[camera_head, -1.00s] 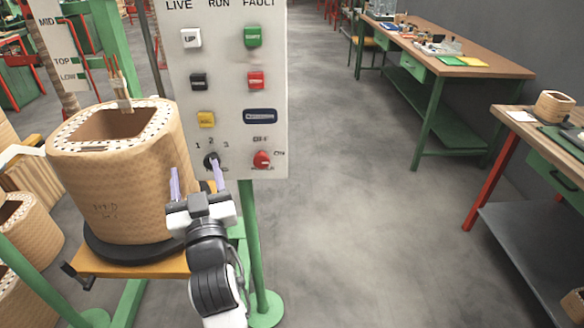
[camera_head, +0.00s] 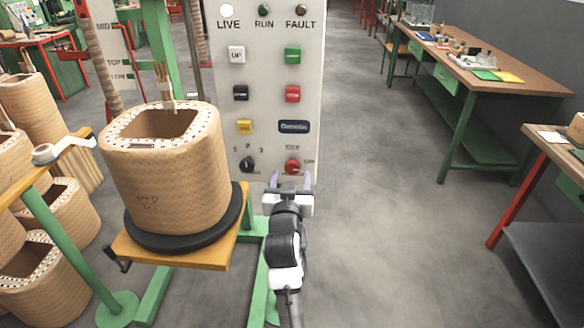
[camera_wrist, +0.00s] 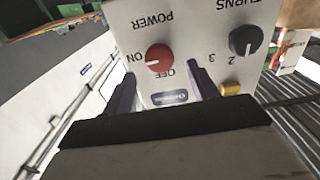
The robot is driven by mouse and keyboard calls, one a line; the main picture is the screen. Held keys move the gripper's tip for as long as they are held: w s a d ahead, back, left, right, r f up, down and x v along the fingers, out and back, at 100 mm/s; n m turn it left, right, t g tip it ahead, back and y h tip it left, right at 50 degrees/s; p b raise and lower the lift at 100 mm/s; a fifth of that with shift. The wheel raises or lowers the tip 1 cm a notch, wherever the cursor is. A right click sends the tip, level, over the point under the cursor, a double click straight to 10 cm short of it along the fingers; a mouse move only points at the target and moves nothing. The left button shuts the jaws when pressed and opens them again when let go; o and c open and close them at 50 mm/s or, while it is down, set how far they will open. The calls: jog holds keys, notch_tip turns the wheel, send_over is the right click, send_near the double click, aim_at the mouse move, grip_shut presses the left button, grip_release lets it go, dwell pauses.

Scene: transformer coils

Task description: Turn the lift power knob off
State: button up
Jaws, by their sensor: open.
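The red power knob (camera_head: 292,166) sits at the lower right of the white control panel (camera_head: 270,110), with OFF and ON labels beside it. In the wrist view the red knob (camera_wrist: 158,57) appears upside down, with "POWER" lettering and its white mark near ON. A black turns knob (camera_head: 248,164) is to its left, also seen in the wrist view (camera_wrist: 245,41). My gripper (camera_head: 291,182) is open and empty, just below and in front of the red knob in the head view. Its purple fingers are apart and I see no contact with the knob.
A large wound coil (camera_head: 165,180) stands on an orange platform (camera_head: 185,258) left of the panel. Several panel buttons, including a red button (camera_head: 293,94), are above the knobs. Open floor lies to the right, before a workbench (camera_head: 470,70).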

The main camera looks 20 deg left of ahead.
aim_at(292, 168)
jog(key=shift+p+x, duration=0.3)
jog(key=shift+x, duration=1.35)
jog(key=c, duration=1)
